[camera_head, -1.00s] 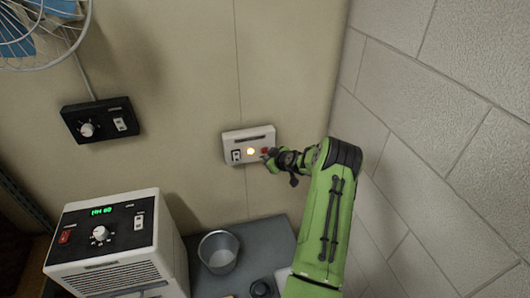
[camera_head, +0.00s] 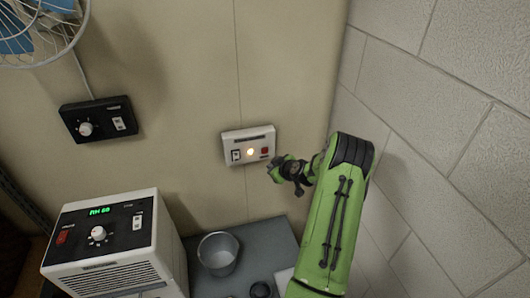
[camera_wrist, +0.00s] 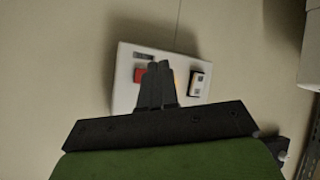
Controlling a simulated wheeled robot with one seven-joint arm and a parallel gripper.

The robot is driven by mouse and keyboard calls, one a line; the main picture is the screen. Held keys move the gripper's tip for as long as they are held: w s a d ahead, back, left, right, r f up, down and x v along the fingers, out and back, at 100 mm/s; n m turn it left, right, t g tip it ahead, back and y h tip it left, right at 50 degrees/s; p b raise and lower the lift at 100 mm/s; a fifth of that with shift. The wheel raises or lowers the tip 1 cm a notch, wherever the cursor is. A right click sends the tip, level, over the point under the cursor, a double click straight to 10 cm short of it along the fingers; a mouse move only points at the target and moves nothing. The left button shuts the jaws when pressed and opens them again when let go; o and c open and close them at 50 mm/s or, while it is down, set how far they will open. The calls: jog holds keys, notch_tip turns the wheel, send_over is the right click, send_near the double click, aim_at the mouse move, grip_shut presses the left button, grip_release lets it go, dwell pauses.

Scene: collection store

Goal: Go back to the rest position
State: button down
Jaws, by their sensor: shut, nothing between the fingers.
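My green arm reaches up from the lower right in the head view. My gripper (camera_head: 271,172) is just below and right of the white wall box (camera_head: 240,136), apart from it. In the wrist view my gripper (camera_wrist: 158,66) shows its two dark fingers together, with nothing between them. The fingers cover part of the white wall box (camera_wrist: 128,97) there. The box carries a white switch, a lit yellow-orange lamp (camera_head: 250,152) and a red button (camera_head: 265,151).
A white unit (camera_head: 110,275) with a green display stands at the lower left, beside a metal bucket (camera_head: 218,254) on a grey surface (camera_head: 268,238). A black control box (camera_head: 98,119) and a fan (camera_head: 38,30) are at the upper left. A block wall (camera_head: 440,130) rises close on the right.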

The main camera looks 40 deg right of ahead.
jog(key=s+a+r+n+g+y, duration=0.1)
jog(key=a+r+g, duration=0.1)
jog(key=a+r, duration=0.85)
jog(key=a+r+n+g+y, duration=0.1)
jog(key=a+r, duration=0.6)
jog(key=a, duration=0.6)
jog(key=s+a+r+g, duration=0.1)
jog(key=s+a+r, duration=0.5)
jog(key=s+a, duration=0.4)
jog(key=s+a+m+g, duration=0.1)
jog(key=s+a+m, duration=0.2)
jog(key=s, duration=1.2)
jog(key=shift+s+a+f+y, duration=0.15)
jog(key=shift+s+a+y, duration=0.15)
jog(key=shift+a, duration=0.6)
